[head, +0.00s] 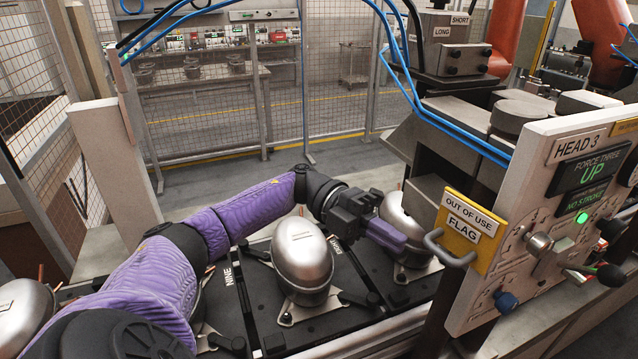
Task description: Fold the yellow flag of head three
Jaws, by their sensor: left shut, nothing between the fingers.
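The yellow flag (467,229), lettered OUT OF USE and FLAG, stands out from the left edge of the HEAD 3 panel (540,215). A grey loop handle (449,250) is on its left side. My left gripper (402,241) reaches in from the left, shut and empty, with its purple fingers pointing at the handle. A small gap shows between the fingertips and the handle. My right gripper is not in view.
Silver compressors (302,262) sit on black pallets (238,292) under and beside my left arm. One compressor is close behind the gripper. Blue hoses (462,136) run above the flag to the head. The panel carries a display, a green lamp and knobs.

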